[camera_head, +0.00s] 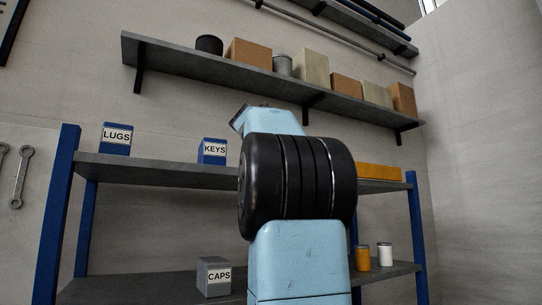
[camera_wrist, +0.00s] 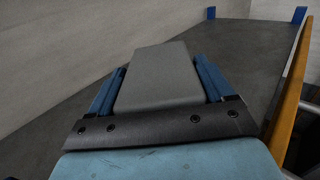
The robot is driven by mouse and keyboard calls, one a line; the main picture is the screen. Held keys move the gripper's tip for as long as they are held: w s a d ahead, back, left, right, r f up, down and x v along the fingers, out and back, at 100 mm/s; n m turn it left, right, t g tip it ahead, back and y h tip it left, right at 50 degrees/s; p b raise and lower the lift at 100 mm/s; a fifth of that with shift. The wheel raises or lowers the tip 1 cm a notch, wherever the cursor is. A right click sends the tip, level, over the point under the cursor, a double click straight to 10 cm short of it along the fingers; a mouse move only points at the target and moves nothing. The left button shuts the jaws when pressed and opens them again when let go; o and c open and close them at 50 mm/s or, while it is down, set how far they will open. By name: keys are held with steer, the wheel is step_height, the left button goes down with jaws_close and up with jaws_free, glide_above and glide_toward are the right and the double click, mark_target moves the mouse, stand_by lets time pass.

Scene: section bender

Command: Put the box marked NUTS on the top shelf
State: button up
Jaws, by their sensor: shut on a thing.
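In the wrist view, my gripper (camera_wrist: 160,82) is shut on a plain grey box (camera_wrist: 158,72), with a blue finger on each side of it. No lettering shows on the box from here, so I cannot read whether it says NUTS. The box is over a dark grey shelf surface (camera_wrist: 245,50); I cannot tell whether it touches it. In the head view, the blue-posted rack has a top shelf (camera_head: 170,171), partly behind my arm. My gripper and the held box are hidden there behind my arm.
Blue boxes marked LUGS (camera_head: 116,140) and KEYS (camera_head: 213,152) stand on the top shelf, with an orange bin (camera_head: 378,171) at its right. A grey CAPS box (camera_head: 213,277) and two jars are on the lower shelf. A loaded wall shelf (camera_head: 190,69) hangs above.

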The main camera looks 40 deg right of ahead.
steer(key=f, duration=0.1)
steer(key=d+f, duration=0.1)
steer(key=shift+w+f, duration=0.1)
steer(key=shift+f, duration=0.2)
steer(key=shift+a+f, duration=0.1)
steer(key=shift+f, duration=0.6)
steer(key=o, duration=1.3)
steer(key=shift+f, duration=0.1)
steer(key=shift+o, duration=0.2)
steer(key=v, duration=1.2)
